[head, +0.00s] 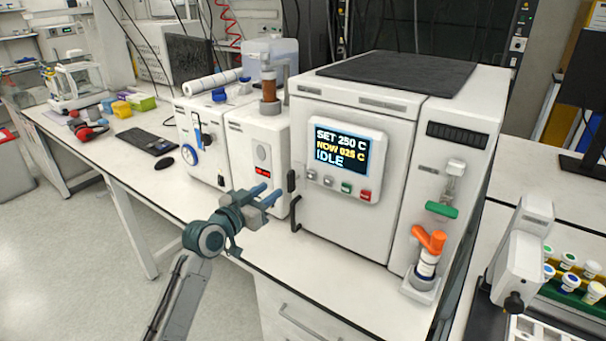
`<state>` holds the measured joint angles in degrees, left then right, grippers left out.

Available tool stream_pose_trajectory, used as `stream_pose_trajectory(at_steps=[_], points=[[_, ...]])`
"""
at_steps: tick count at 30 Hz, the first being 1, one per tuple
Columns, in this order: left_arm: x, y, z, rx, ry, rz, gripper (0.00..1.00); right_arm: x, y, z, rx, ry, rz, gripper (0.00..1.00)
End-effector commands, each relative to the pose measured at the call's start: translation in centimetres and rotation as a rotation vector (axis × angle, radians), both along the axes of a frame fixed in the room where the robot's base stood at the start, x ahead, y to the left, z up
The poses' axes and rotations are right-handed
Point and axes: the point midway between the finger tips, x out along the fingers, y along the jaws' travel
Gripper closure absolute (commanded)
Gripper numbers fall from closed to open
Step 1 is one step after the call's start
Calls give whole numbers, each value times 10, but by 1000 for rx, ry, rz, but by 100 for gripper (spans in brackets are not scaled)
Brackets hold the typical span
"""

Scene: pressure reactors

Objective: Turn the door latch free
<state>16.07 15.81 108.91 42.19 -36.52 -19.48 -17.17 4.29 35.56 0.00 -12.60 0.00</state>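The white reactor box (345,225) stands on the bench with its front door closed. A small black upright lever (291,181), which looks like the door latch, sits at the door's left edge. A black bar handle (296,213) is just below it. My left gripper (268,193) is just left of the lever, over the bench's front part. Its two blue-tipped fingers are apart with nothing visible between them, and a gap shows between them and the lever. My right gripper is out of view.
The reactor's display (341,147) reads SET 250 C, NOW 025 C, IDLE. A white unit (262,150) with a brown-topped column stands behind my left gripper. A green lever (441,209) and an orange-handled valve (428,250) are at the right.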

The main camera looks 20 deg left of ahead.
Motion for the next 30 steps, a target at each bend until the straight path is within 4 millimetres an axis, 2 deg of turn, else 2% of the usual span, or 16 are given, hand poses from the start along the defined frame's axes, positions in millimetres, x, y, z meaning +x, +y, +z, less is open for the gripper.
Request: stream_pose_trajectory(at_steps=[5, 12, 18, 23, 30], points=[[20, -8, 4, -4, -1, -1, 66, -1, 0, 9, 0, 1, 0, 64], [65, -24, 4, -4, 0, 0, 66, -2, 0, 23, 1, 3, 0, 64], [90, -33, 2, -3, 1, 0, 66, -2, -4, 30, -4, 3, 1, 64], [99, -36, 0, -2, 2, 0, 66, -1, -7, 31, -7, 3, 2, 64], [100, -36, -1, 0, 0, 1, 66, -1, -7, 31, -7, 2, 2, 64]])
